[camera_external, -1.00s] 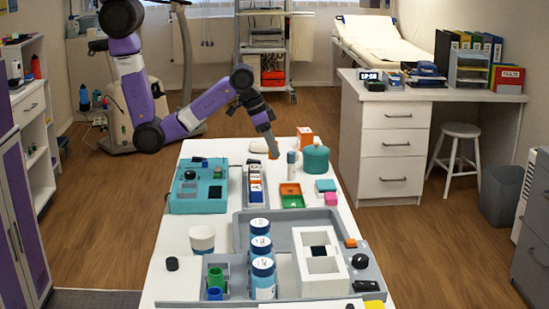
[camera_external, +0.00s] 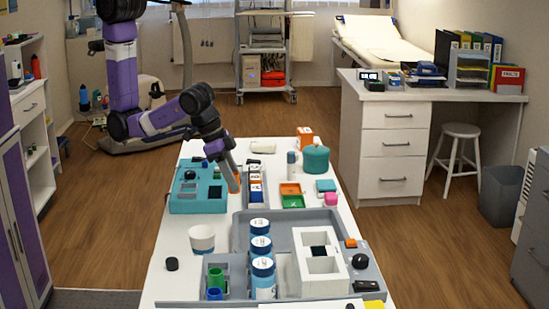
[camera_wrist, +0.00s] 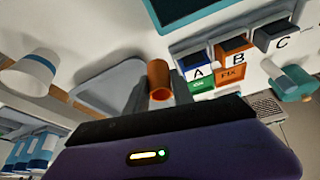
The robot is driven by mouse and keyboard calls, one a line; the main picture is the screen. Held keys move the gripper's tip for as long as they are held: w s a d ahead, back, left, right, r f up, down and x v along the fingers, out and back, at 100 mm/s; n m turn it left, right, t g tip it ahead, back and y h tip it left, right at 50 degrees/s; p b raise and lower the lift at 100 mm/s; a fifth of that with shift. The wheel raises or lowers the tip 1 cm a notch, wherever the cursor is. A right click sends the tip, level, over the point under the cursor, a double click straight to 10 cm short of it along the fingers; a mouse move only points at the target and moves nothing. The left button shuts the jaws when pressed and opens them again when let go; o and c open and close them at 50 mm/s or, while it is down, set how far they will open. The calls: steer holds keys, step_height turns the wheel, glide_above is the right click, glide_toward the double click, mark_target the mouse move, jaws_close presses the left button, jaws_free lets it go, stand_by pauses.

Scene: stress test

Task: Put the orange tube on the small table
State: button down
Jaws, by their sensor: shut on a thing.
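The orange tube (camera_wrist: 158,74) stands out between the grey fingers of my gripper (camera_wrist: 158,92) in the wrist view, with its open end showing. My gripper (camera_external: 234,184) is shut on it. In the external view the gripper points down over the white table (camera_external: 184,236), between the teal box (camera_external: 188,203) and the labelled rack.
The rack with blocks marked A (camera_wrist: 198,72), B and C is close beside the gripper. A white cup (camera_external: 202,238) and a grey tray (camera_external: 239,233) with several blue-white jars are nearer the camera. A white stool (camera_external: 459,130) stands by the desk (camera_external: 350,105).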

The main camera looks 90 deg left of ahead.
steer(key=shift+s+n, duration=0.15)
steer(key=shift+n, duration=0.25)
steer(key=shift+w+a+n+y, duration=0.15)
steer(key=shift+w+n+y, duration=0.1)
steer(key=shift+n+y, duration=0.4)
steer(key=shift+f, duration=3.95)
steer(key=shift+f, duration=0.15)
steer(key=c, duration=1.1)
jaws_free()
